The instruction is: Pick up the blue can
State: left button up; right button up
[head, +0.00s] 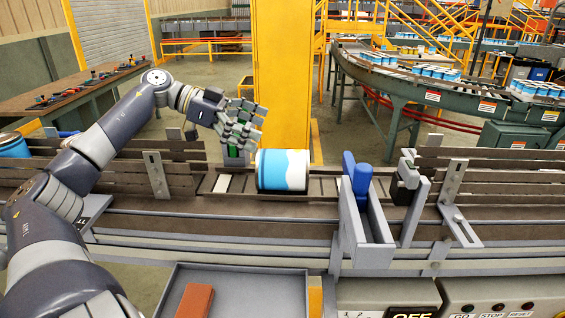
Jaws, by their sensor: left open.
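The blue can (284,171), blue and white, lies on its side on the conveyor in the middle of the head view. My left gripper (243,123) is open and empty, just above and to the left of the can's upper left edge. The arm reaches in from the left. I cannot tell from this view how far apart the fingers and the can are in depth. My right gripper is not in view.
Blue stops (357,175) with grey plates stand right of the can. Slatted side rails (500,165) line the conveyor. Another blue can (13,146) is at the left edge. A grey tray (240,275) holding a red-brown block (195,301) is in front. A yellow column (282,80) rises behind.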

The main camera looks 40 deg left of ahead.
aim_at(270, 156)
pick_arm(q)
jog(key=f, duration=0.1)
jog(key=f+p, duration=0.1)
jog(key=f, duration=0.3)
jog(key=shift+s+d+f+p, duration=0.2)
jog(key=shift+s+d+p, duration=0.05)
jog(key=shift+p, duration=0.05)
jog(key=shift+w+d+f+p, duration=0.3)
jog(key=shift+w+d+f, duration=0.25)
jog(key=shift+w+f, duration=0.25)
jog(key=shift+w+d, duration=0.1)
jog(key=shift+d, duration=0.1)
jog(key=p+x, duration=0.2)
jog(key=x, duration=0.2)
jog(key=shift+r, duration=0.1)
jog(key=shift+w+d+f, duration=0.3)
jog(key=shift+d+f, duration=0.05)
jog(key=shift+d, duration=0.05)
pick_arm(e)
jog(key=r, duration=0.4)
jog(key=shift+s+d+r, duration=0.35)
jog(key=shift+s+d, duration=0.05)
pick_arm(q)
jog(key=shift+c, duration=0.6)
jog(key=shift+s, duration=0.1)
jog(key=c, duration=1.1)
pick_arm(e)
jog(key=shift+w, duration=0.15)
